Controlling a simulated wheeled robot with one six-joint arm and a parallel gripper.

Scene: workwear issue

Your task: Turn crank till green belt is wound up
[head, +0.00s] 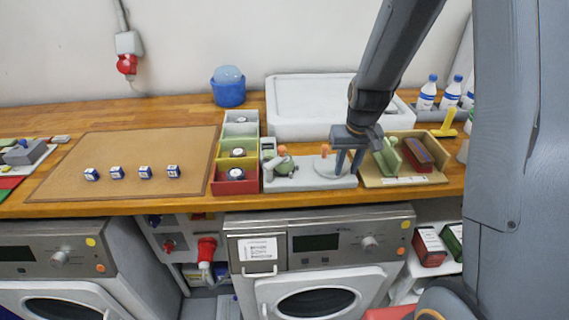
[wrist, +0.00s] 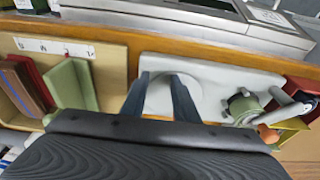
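A pale grey winder base (head: 310,183) stands near the front edge of the bench. At its left end is a green spool, seemingly the green belt (head: 284,166), with an orange knob (head: 282,150) by it. In the wrist view the green spool (wrist: 243,107) is at the right, with a grey crank arm (wrist: 287,112) and an orange knob (wrist: 268,133). My gripper (head: 347,171) is over the right end of the base, apart from the crank. In the wrist view its fingers (wrist: 161,80) are spread with nothing held, over a round pale disc (wrist: 172,96).
A tray (head: 405,182) with green and red pieces stands right of the base. Small bins (head: 236,186) stand left of it. A white tub (head: 300,105) is behind. A brown mat (head: 130,150) with several small blue-and-white items lies left. Washing machines (head: 330,255) are below the bench.

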